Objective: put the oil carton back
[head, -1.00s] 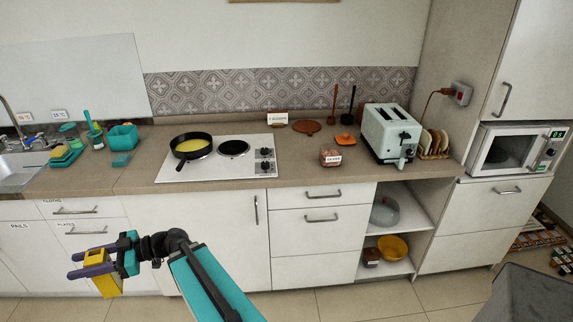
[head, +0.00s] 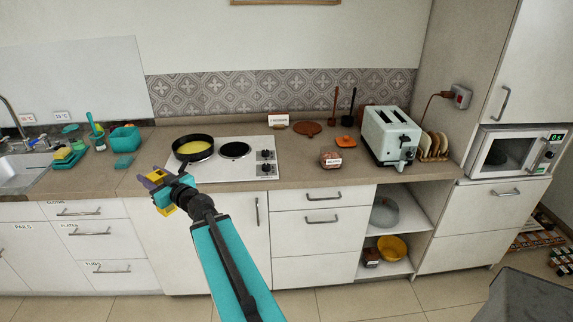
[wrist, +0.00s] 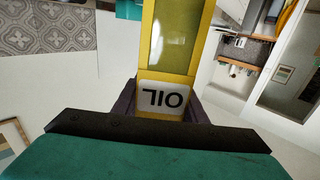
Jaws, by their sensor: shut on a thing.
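The oil carton is a yellow box with a white label reading OIL; it fills the upper middle of the wrist view (wrist: 178,42), with the label upside down. My gripper (head: 160,188) is shut on the carton in the head view, where the carton (head: 166,209) shows as a small yellow patch partly hidden by the jaws. The gripper and carton appear in front of the counter's front edge, left of the stove. The purple jaws flank the carton in the wrist view.
A white stove (head: 225,172) holds a black pan (head: 193,148) with yellow contents. A teal bin (head: 124,138) stands left of it. A toaster (head: 391,137) and bread rack (head: 434,147) stand at right. An open shelf (head: 410,217) is below.

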